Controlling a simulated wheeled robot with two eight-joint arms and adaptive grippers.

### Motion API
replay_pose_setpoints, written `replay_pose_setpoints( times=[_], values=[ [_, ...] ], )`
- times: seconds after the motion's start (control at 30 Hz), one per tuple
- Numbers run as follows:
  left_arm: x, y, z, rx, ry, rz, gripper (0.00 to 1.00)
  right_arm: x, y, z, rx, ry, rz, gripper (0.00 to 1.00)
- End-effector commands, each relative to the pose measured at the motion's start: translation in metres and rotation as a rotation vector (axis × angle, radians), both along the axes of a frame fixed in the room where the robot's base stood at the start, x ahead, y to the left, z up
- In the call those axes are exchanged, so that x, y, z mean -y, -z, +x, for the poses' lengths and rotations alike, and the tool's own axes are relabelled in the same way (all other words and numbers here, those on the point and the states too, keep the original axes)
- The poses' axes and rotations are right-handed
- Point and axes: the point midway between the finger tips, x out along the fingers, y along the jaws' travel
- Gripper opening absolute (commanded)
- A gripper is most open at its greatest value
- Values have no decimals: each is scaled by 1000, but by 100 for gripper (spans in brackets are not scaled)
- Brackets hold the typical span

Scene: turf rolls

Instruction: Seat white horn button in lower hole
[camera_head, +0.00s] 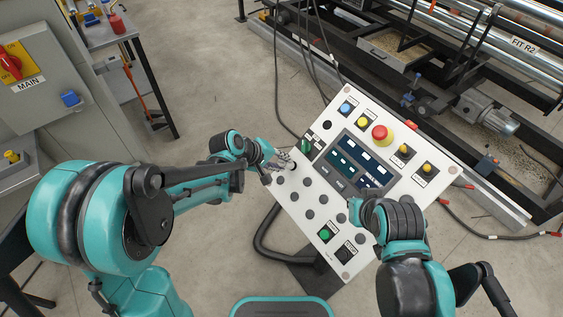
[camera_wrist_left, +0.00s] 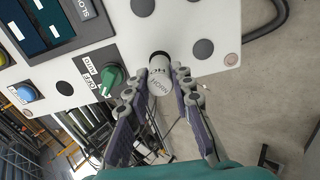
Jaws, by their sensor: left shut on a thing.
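The white horn button (camera_wrist_left: 160,84), a short cylinder marked HORN, is between the fingers of my left gripper (camera_wrist_left: 158,92) in the left wrist view. The gripper is shut on it. The button's far end overlaps a dark round hole (camera_wrist_left: 160,54) in the white panel; I cannot tell whether it is inside. In the head view my left gripper (camera_head: 282,162) is at the panel's left edge, just below the green selector (camera_head: 306,145). A black round spot (camera_head: 327,125) lies above that selector. My right gripper (camera_head: 356,206) is over the panel's lower right; its fingers are unclear.
The tilted white panel (camera_head: 425,150) carries a red emergency knob (camera_head: 381,132), several coloured buttons, grey discs and dark screens. A grey cabinet (camera_head: 50,85) stands at left. Machinery with a motor (camera_head: 487,112) lies at the back right. Cables hang behind the panel.

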Motion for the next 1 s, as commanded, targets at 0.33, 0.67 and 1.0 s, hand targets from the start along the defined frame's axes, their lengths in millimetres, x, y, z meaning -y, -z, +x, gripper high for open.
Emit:
replay_pose_setpoints(
  times=[0.33, 0.67, 1.0],
  values=[
    [0, 0, 0, 0, 0, 0, 0, 0, 1, 0, 0, 0, 0, 0],
    [1, 1, 0, 0, 0, 0, 0, 0, 2, 0, 0, 0, 0, 0],
    [5, 8, 3, 1, 1, 0, 0, 0, 8, 0, 0, 0, 0, 0]
  ],
)
